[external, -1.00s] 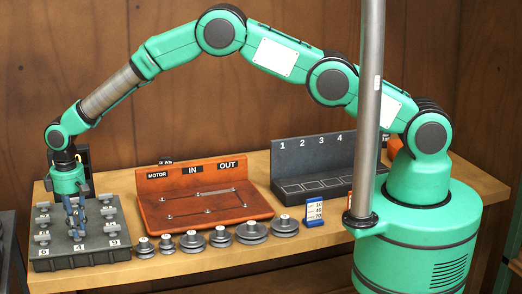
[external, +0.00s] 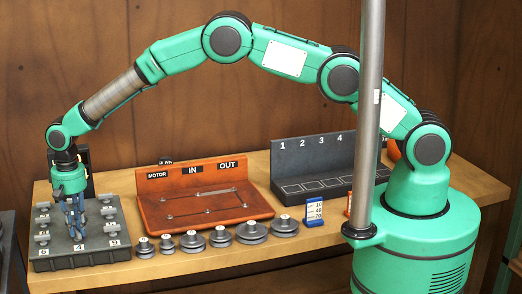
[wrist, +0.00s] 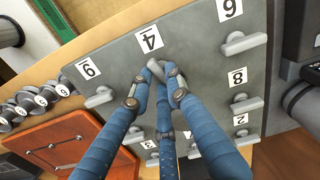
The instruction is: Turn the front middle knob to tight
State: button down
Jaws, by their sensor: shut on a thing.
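The grey panel (external: 110,262) lies at the left end of the bench and carries several grey bar knobs with number labels. The front middle knob (wrist: 156,69), beside the label 4 (wrist: 149,40), is a short grey bar. My gripper (wrist: 155,84) has blue jointed fingers and is shut on this knob, with fingertips on both sides of it. In the external view my gripper (external: 76,236) points straight down just behind the label 4 (external: 81,247), and its fingers hide most of the knob. In the wrist view the bar sits at a slant to the panel edges.
Neighbouring knobs stand close by, one by label 9 (wrist: 99,97) and one by label 6 (wrist: 240,43). An orange-red board (external: 205,222) marked MOTOR, IN and OUT stands right of the panel. Several grey pulleys (external: 251,232) line the bench front. A dark numbered rack (external: 312,152) stands behind.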

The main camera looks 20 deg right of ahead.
jog(key=shift+m, duration=1.9)
jog(key=c, duration=1.6)
grip_release()
jog(key=shift+c, duration=0.2)
notch_tip(320, 180, up, 12)
